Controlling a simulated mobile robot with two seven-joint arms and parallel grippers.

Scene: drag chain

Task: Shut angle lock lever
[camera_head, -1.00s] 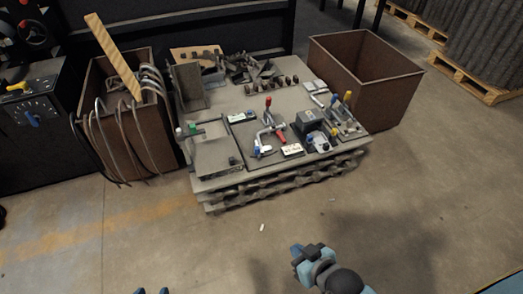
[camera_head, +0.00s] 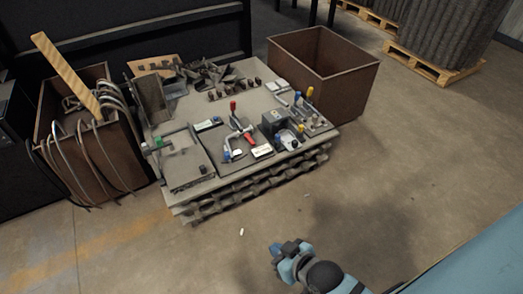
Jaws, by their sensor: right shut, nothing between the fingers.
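A grey workbench (camera_head: 185,108) stands in the middle of the view with several small fixtures on it. A metal clamp (camera_head: 238,142) with an upright red-tipped lever (camera_head: 233,106) and a second red handle (camera_head: 250,140) sits near its middle. A dark grey block device (camera_head: 272,122) stands right of the clamp, with levers tipped yellow (camera_head: 309,92) and blue (camera_head: 297,97) farther right. I cannot tell which part is the angle lock lever. My right gripper (camera_head: 283,247) is shut and empty, over the floor in front of the bench, apart from it. My left gripper is out of view.
A brown bin (camera_head: 345,85) stands behind the bench on the right. Another brown bin (camera_head: 120,150), with hoses and a wooden plank (camera_head: 65,72), stands at the left. A pallet (camera_head: 430,62) lies at the back right.

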